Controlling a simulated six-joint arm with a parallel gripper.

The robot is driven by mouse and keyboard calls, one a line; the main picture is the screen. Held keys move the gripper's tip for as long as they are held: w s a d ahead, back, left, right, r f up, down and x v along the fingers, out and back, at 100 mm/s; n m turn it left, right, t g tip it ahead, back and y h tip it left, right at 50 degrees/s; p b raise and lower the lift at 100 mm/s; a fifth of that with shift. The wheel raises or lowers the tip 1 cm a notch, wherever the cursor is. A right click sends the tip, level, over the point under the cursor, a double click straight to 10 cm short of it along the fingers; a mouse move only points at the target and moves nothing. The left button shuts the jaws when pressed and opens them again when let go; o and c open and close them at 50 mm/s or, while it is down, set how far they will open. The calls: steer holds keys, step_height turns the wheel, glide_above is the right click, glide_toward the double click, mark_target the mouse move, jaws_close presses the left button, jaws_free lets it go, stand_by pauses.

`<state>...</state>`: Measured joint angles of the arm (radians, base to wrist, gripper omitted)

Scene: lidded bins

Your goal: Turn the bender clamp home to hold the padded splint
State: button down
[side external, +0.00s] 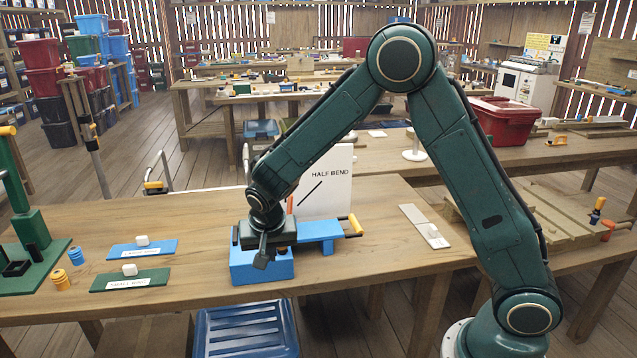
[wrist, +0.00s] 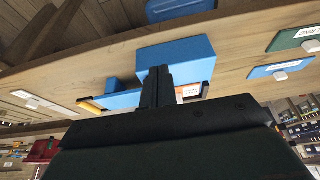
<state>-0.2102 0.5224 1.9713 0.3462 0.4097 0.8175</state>
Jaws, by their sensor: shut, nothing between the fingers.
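The bender is a blue block (side external: 262,268) with a flat blue arm (side external: 320,231) reaching right to a yellow-tipped handle (side external: 354,226). My gripper (side external: 262,258) points down at the block's front and top, its dark fingers shut and empty. In the wrist view the shut fingers (wrist: 158,78) overlap the blue block (wrist: 182,55), with the blue arm (wrist: 122,100) beside them. Whether they touch the bender I cannot tell. A small orange upright piece (side external: 290,204) stands behind my gripper. The clamp is not clearly distinguishable. A pale strip with a white pad (side external: 424,226), possibly the splint, lies on the table at right.
A white "HALF BEND" board (side external: 325,182) stands behind the bender. Blue (side external: 142,249) and green (side external: 130,281) plates with white pieces lie left. A green stand (side external: 30,240) is at far left. A blue lidded bin (side external: 245,330) sits below the front edge. Table between bender and strip is clear.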

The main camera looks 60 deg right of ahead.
steer(key=s+d+r+n+y, duration=0.1)
steer(key=s+r+n+y, duration=0.1)
steer(key=s+r, duration=1.1)
steer(key=shift+r+n+t, duration=0.4)
steer(key=shift+r+n, duration=0.5)
steer(key=shift+r, duration=0.9)
